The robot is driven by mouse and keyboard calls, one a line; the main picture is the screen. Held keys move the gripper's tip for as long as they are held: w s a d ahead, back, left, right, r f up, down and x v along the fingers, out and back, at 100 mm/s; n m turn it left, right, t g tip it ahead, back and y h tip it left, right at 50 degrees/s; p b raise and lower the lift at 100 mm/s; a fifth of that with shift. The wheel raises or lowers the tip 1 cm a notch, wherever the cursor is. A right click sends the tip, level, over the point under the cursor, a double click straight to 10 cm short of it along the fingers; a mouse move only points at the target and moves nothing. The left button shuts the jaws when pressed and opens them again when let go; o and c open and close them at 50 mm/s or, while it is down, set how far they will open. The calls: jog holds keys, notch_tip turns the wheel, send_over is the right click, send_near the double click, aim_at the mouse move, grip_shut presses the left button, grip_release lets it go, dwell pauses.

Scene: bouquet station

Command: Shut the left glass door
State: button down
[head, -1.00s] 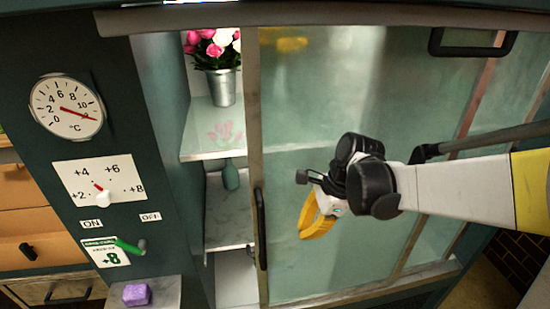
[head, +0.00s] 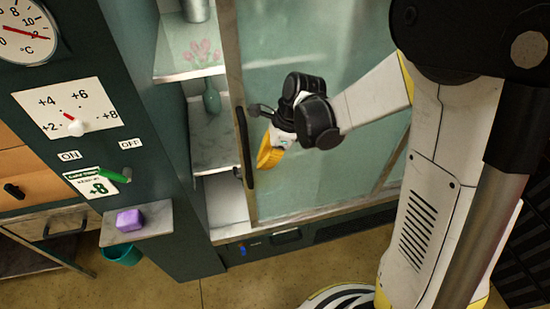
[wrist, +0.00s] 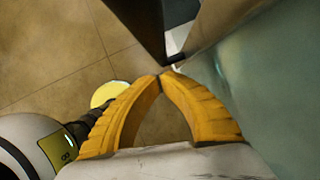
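The left glass door (head: 300,130) of the green cabinet stands partly open, with a gap at its left showing the shelves. Its pale left frame carries a long black upright handle (head: 245,148). My gripper (head: 266,160) is in front of the glass, just right of the handle, and appears apart from it. In the wrist view the yellow fingers (wrist: 163,76) meet at their tips with nothing seen between them. The glass (wrist: 275,60) fills the right side there, beside a dark upright part I cannot identify for sure.
Inside the gap are marble shelves with a green vase (head: 211,97) and a metal bucket (head: 196,10). Left of the gap is a panel with a dial (head: 75,112) and a green lever (head: 115,174). A purple block (head: 130,220) lies on a small ledge. The floor in front is clear.

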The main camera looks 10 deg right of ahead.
jog(key=shift+w+a, duration=0.1)
jog(key=shift+a, duration=0.25)
jog(key=a+b, duration=0.2)
jog(key=a, duration=1.8)
jog(key=shift+s+a, duration=0.25)
jog(key=shift+s, duration=0.1)
jog(key=shift+d, duration=0.1)
